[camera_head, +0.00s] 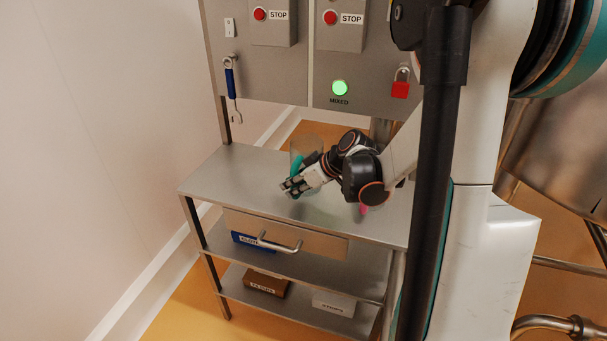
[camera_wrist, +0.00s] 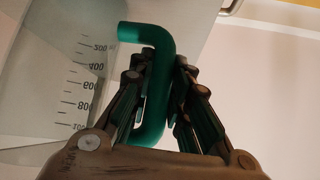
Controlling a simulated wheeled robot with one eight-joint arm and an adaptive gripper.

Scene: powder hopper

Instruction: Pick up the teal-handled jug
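The teal-handled jug (camera_head: 307,143) is a clear vessel at the back of the steel table top, partly hidden by my gripper. In the wrist view the jug's clear wall (camera_wrist: 50,75) with dark scale marks fills the left side. Its teal handle (camera_wrist: 162,60) runs down between my two fingers. My gripper (camera_head: 288,187) reaches in from the right, and in the wrist view its fingers (camera_wrist: 165,75) lie close against both sides of the handle and look shut on it. I cannot tell whether the jug's base touches the table.
The steel table (camera_head: 225,165) has free room at its left. A pink thing (camera_head: 363,209) shows under my wrist. The panel behind holds stop buttons (camera_head: 260,14), a green light (camera_head: 339,88) and a red padlock (camera_head: 400,90).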

